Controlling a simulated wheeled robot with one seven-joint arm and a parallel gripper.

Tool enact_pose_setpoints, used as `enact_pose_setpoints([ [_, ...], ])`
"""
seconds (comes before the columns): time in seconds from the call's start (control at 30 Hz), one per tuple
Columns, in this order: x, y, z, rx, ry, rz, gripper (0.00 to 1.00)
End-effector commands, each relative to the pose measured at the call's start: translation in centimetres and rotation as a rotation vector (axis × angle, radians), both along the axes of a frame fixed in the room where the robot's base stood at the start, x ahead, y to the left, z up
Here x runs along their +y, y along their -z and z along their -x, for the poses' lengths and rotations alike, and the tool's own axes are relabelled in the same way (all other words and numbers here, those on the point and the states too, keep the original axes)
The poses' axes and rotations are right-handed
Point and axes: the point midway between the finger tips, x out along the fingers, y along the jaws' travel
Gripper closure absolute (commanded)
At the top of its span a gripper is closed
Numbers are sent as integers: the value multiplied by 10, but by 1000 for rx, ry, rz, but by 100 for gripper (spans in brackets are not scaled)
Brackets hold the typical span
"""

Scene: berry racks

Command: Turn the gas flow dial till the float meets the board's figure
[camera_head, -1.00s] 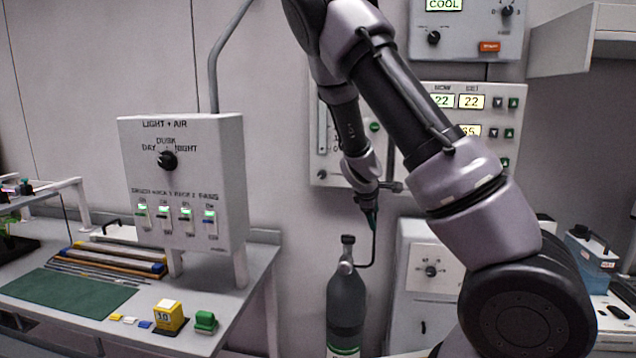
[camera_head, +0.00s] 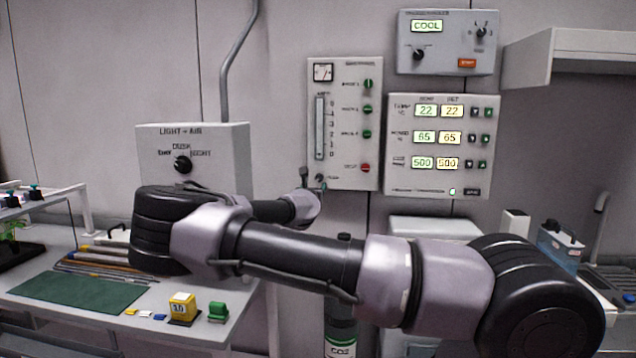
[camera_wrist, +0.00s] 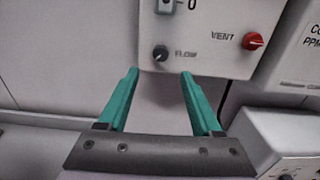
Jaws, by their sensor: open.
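The gas panel (camera_head: 344,150) is a pale wall box with a vertical flow tube (camera_head: 319,128) and its scale. I cannot make out the float. The dark flow dial (camera_wrist: 160,53), labelled FLOW, is at the panel's lower edge in the wrist view. My gripper (camera_wrist: 159,74) is open and empty; its two green fingers point at the dial, which appears between and just beyond the tips, with no visible contact. In the head view my gripper (camera_head: 305,178) is small beside the panel's lower left corner. I see no board figure that I can identify.
A red VENT knob (camera_wrist: 253,41) is right of the dial. A light and air box (camera_head: 215,150) stands left of the panel, behind my arm. A display panel (camera_head: 440,148) hangs right. A yellow block (camera_head: 181,305) and green mat (camera_head: 78,292) lie on the left bench.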

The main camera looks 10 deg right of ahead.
Motion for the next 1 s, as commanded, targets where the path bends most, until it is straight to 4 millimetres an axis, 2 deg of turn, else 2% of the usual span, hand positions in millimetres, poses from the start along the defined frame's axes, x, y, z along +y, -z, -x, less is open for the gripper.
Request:
enact_pose_setpoints([
  [0.2,-16,0,-41,0,4,-4,34],
  [0.4,-25,0,-71,1,3,-4,34],
  [0.6,-29,0,-84,1,3,-3,34],
  [0.87,-29,0,-85,1,3,-3,34],
  [0.93,-29,0,-85,1,3,-3,53],
  [1.0,-29,0,-85,1,3,-3,80],
])
